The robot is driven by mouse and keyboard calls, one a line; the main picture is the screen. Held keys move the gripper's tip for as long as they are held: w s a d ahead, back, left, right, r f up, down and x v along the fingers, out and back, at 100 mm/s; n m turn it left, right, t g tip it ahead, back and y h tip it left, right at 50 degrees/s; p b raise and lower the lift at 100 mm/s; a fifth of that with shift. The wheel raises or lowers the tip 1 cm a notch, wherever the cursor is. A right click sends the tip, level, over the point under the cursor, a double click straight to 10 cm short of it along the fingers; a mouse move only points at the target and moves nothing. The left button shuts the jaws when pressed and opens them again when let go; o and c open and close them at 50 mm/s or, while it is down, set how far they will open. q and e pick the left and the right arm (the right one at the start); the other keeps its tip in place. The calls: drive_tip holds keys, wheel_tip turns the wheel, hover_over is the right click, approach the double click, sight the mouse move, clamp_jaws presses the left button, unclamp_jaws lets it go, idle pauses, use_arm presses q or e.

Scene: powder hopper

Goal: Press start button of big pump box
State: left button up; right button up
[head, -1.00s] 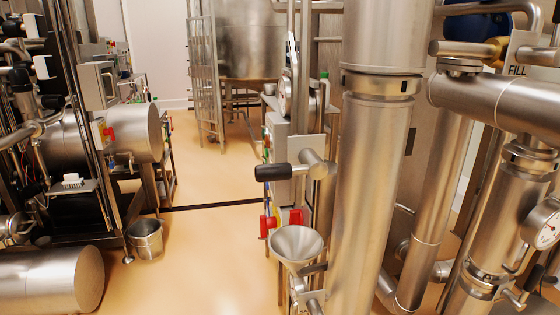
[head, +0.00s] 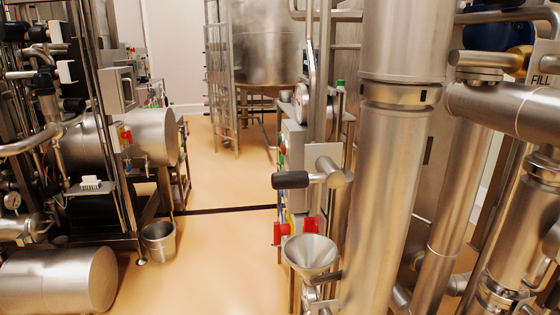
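Neither of my grippers is in view. A grey box (head: 294,143) stands on the near side of the aisle, left of the thick vertical pipe. Small coloured buttons (head: 281,160) show edge-on along its left side, too small to tell apart. Another grey box (head: 119,91) is mounted on the machinery at the left, with a red and yellow switch (head: 125,134) below it. I cannot tell which of these is the big pump box, and no start button can be made out.
A thick steel pipe (head: 384,180) fills the right middle, with a funnel (head: 311,254), red valve handles (head: 280,232) and a black-handled lever (head: 292,180) beside it. A bucket (head: 159,242) stands on the left. The floor (head: 215,260) between is clear.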

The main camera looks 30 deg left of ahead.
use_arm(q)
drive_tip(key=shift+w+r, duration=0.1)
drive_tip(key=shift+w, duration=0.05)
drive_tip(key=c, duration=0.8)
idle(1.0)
